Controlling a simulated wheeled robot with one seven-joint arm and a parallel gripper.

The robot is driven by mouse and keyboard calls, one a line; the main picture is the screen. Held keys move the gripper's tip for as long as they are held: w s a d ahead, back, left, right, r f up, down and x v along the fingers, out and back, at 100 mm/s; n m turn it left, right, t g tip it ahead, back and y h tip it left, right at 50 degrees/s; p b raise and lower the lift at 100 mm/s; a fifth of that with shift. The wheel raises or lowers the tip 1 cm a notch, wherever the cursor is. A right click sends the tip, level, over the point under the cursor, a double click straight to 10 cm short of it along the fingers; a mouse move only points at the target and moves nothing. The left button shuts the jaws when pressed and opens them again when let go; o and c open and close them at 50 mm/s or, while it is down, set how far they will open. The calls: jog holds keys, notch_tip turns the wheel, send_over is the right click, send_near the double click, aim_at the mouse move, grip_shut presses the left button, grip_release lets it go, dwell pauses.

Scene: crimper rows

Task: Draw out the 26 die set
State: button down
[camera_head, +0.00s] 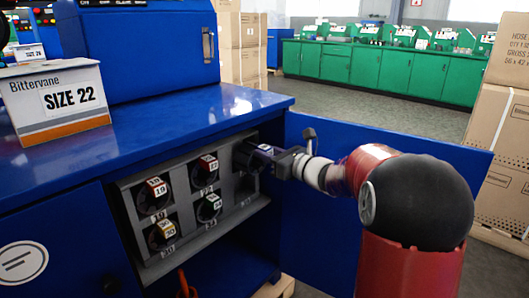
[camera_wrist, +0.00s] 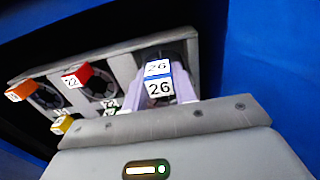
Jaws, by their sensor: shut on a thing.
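The 26 die set (camera_wrist: 161,88) shows in the wrist view with a white and blue label, in the top right place of the grey rack (camera_head: 130,212). My gripper (camera_head: 270,155) reaches into the cabinet from the right, and its fingers sit on either side of the 26 die set. It is shut on that die set, which is still at the rack's opening. In the head view my gripper hides most of the die set. How far it sits in its hole cannot be told.
The open blue door (camera_head: 330,215) stands right, under my arm. A SIZE 22 box (camera_head: 58,102) sits on the blue top. Cartons (camera_head: 505,130) stand at the right edge.

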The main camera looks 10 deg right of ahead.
jog(key=shift+r+v, duration=0.2)
jog(key=shift+v, duration=0.75)
jog(key=shift+r+v, duration=0.15)
jog(key=shift+v, duration=0.8)
